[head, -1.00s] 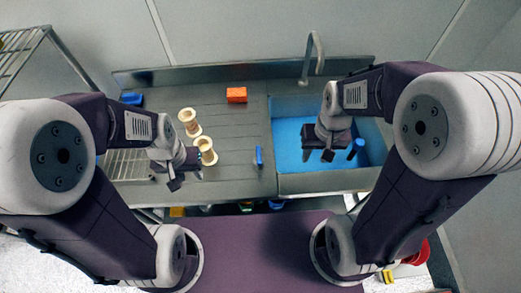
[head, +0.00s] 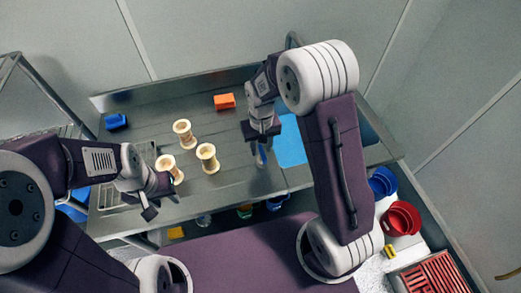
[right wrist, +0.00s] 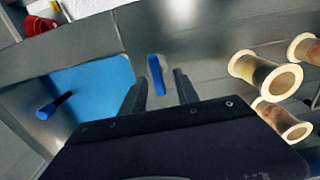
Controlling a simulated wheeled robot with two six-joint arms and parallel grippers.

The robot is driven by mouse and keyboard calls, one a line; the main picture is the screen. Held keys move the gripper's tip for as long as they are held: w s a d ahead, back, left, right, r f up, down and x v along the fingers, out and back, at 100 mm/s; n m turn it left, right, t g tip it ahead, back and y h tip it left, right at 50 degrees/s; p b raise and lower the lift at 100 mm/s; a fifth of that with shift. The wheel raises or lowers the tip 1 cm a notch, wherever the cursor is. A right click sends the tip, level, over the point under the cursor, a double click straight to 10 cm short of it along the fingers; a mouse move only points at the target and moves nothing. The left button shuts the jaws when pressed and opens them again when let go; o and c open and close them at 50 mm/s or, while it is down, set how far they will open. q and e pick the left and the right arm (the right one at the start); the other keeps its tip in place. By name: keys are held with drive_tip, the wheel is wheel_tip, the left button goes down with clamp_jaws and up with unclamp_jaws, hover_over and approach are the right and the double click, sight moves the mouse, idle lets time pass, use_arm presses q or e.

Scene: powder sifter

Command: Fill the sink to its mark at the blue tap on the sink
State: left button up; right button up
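The sink (head: 291,142) shows a bright blue inside, partly hidden behind my right arm; I cannot tell if that blue is water. It also shows in the right wrist view (right wrist: 95,85). A small upright blue piece (head: 262,155), perhaps the blue tap, stands on the counter left of the sink. My right gripper (head: 262,136) is above it, open. In the right wrist view the blue piece (right wrist: 157,76) appears between the spread fingers, apart from them. My left gripper (head: 152,203) is over the counter's front left, its opening unclear. No fill mark can be made out.
Several cream spools (head: 207,157) stand on the counter left of my right gripper. An orange block (head: 224,101) and a blue block (head: 116,121) lie further back. A dark blue-ended cylinder (right wrist: 53,106) is at the sink.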

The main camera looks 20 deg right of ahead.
drive_tip(key=shift+w+d+f, duration=0.1)
drive_tip(key=shift+d+f, duration=0.15)
drive_tip(key=shift+f, duration=0.8)
drive_tip(key=shift+d+f, duration=0.2)
use_arm(q)
drive_tip(key=shift+d+r, duration=0.15)
drive_tip(key=shift+d, duration=0.2)
use_arm(e)
drive_tip(key=shift+a, duration=0.1)
drive_tip(key=shift+a, duration=0.1)
drive_tip(key=c, duration=0.4)
clamp_jaws()
